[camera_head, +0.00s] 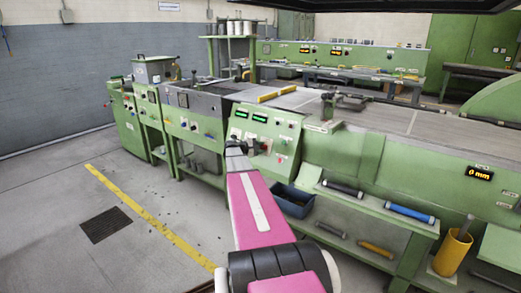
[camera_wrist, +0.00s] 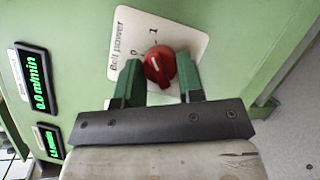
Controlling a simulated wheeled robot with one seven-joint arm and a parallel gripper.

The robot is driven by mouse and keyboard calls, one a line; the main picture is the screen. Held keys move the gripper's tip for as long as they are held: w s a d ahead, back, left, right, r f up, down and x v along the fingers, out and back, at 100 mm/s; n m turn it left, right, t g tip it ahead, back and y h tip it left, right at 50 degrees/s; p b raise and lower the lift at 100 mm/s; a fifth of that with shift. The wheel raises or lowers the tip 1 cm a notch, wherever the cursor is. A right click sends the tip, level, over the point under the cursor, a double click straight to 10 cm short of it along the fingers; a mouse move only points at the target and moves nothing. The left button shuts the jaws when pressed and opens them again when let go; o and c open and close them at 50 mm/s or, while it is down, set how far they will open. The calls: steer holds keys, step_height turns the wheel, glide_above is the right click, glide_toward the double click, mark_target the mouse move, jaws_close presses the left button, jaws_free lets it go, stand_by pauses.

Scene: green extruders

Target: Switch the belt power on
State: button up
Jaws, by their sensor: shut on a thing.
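The belt power switch is a red rotary knob (camera_wrist: 160,66) on a white plate (camera_wrist: 187,38) marked "Belt power", with positions 0 and 1. Its white mark points towards the upper side of the plate; I cannot tell surely whether it lines up with 0 or 1. My gripper (camera_wrist: 158,70) is shut on the knob, with one green finger on each side of it. In the head view my gripper (camera_head: 240,149) is at the front of the green control panel (camera_head: 284,126), and the arm hides part of that area.
Two green-lit displays sit left of the knob; one (camera_wrist: 37,80) reads 0.0 m/min. Below the panel a dark blue bin (camera_head: 292,202) and a shelf with several rollers stand close to my arm.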

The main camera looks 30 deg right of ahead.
steer(key=shift+m, duration=0.7)
steer(key=shift+m+y, duration=0.3)
steer(key=o, duration=0.9)
steer(key=v, duration=1)
steer(key=shift+a+r, duration=0.1)
steer(key=shift+a, duration=0.3)
